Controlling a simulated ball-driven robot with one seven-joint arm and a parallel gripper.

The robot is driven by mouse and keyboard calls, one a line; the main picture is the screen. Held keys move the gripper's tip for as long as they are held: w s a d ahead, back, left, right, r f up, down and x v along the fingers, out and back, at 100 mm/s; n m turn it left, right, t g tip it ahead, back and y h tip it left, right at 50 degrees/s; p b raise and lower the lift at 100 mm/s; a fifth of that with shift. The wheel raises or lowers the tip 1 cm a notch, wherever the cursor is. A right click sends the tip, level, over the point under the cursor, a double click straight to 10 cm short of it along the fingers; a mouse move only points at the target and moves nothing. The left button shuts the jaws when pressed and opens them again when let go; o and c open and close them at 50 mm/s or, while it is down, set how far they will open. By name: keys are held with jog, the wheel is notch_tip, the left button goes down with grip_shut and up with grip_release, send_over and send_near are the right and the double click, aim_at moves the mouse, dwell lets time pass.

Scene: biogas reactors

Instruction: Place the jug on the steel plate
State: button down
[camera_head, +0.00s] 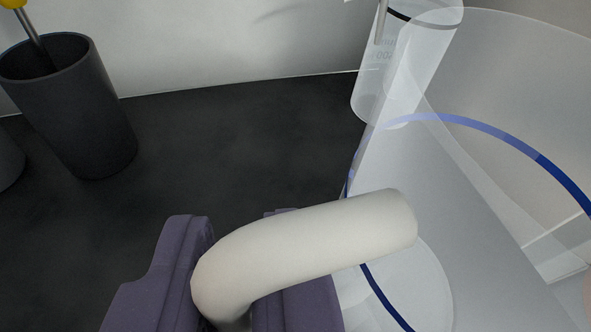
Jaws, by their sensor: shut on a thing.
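The jug (520,85) is clear, with a blue ring and a thick cream handle (310,240). It fills the right side of the view and runs past the edge. My gripper (236,226) has two dark purple jaws at the bottom, one on each side of the handle, shut on it. Part of the right jaw is hidden behind the handle. I cannot clearly make out the steel plate; a pale grey surface shows through the jug. Whether the jug's base touches anything cannot be told.
A dark grey cup (75,110) holding a yellow-handled tool (14,5) stands at the upper left. A clear cylinder (375,90) with a thin rod stands behind the jug. Dark worktop (235,135) between them is bare. A pale wall (210,45) rises behind.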

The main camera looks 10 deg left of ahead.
jog(key=shift+w, duration=0.65)
jog(key=shift+w+f+b, duration=0.1)
jog(key=shift+f+b, duration=0.95)
jog(key=shift+f, duration=0.7)
jog(key=shift+f, duration=0.2)
jog(key=c, duration=1.1)
grip_release()
jog(key=shift+r, duration=0.1)
